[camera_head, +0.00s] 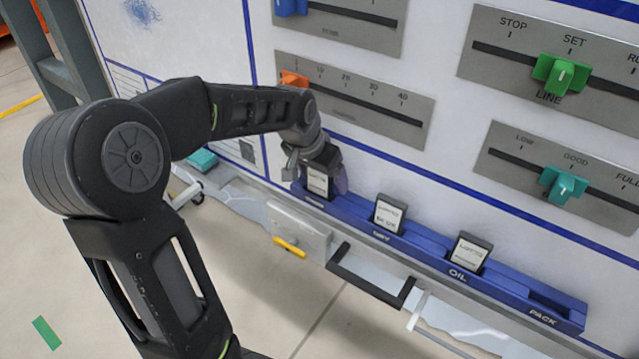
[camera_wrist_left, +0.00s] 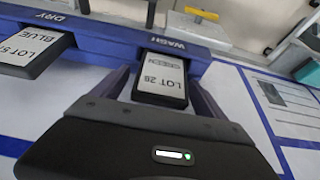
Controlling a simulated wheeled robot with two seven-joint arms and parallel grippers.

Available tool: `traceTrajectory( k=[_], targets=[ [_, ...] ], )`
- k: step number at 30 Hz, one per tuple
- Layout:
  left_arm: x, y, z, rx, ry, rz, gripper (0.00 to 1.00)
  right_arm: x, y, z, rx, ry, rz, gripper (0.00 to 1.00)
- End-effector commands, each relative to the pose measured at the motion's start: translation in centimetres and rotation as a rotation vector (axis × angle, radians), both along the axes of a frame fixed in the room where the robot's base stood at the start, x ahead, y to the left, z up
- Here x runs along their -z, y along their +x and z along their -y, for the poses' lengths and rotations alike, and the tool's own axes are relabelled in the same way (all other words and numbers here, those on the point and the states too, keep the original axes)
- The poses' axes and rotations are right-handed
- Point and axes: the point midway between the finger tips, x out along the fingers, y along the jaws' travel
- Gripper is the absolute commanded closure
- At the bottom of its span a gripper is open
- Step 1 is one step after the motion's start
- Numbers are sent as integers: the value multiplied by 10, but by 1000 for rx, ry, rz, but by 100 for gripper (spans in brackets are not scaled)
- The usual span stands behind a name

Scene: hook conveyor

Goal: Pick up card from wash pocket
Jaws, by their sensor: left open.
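The wash card (camera_head: 317,182) stands in the leftmost pocket of the blue rack (camera_head: 411,244) in the head view. In the left wrist view this card (camera_wrist_left: 162,78) reads "LOT 28 GREEN" and sits at the pocket marked WASH. My left gripper (camera_head: 318,176) is at the card, and in the wrist view its two open fingers (camera_wrist_left: 160,90) lie on either side of it. I cannot tell whether the fingers touch it. My right gripper is not in view.
The dry pocket holds another card (camera_head: 388,214), and the OIL pocket holds a card (camera_head: 470,252). The PACK pocket (camera_head: 549,303) looks empty. Slider panels with an orange knob (camera_head: 293,79), a green knob (camera_head: 560,76) and a teal knob (camera_head: 562,185) are on the wall above.

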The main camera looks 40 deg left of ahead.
Motion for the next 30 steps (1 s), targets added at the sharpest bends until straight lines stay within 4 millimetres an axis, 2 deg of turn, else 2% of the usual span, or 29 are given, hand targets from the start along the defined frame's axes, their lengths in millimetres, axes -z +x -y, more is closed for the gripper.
traceTrajectory(
  k=[3,27,30],
  targets=[
    [0,0,0,0,0,0,16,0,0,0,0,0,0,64],
    [0,0,0,0,0,0,82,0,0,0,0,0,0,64],
    [0,0,0,0,0,0,82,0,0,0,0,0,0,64]
  ],
)
